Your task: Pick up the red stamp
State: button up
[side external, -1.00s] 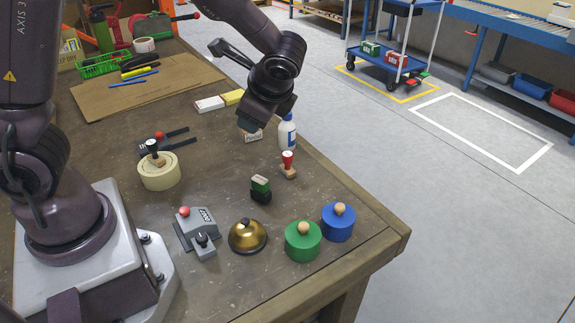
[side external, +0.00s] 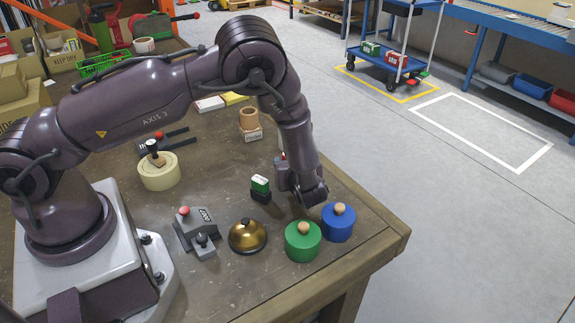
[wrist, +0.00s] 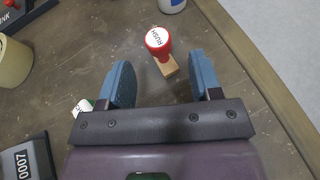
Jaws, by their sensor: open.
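The red stamp (wrist: 158,42) shows in the wrist view with a round red head marked "RUSH" and a wooden base. It stands on the table just beyond my fingertips, roughly centred between them. My gripper (wrist: 162,80) is open and empty, with its two blue fingers apart on either side of the stamp's line. In the side view my gripper (side external: 305,190) is low over the table near its right edge. There the arm hides most of the stamp; only a small reddish bit (side external: 281,156) shows at the wrist's left.
A green-and-black stamp (side external: 260,189) stands close left of my gripper. A green cylinder (side external: 302,244) and a blue cylinder (side external: 338,226) stand in front, beside a brass bell (side external: 247,237). A tape roll (side external: 159,173) is further left. The table edge (side external: 375,200) is near on the right.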

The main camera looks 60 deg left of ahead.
jog(key=shift+x, duration=3.55)
jog(key=c, duration=1)
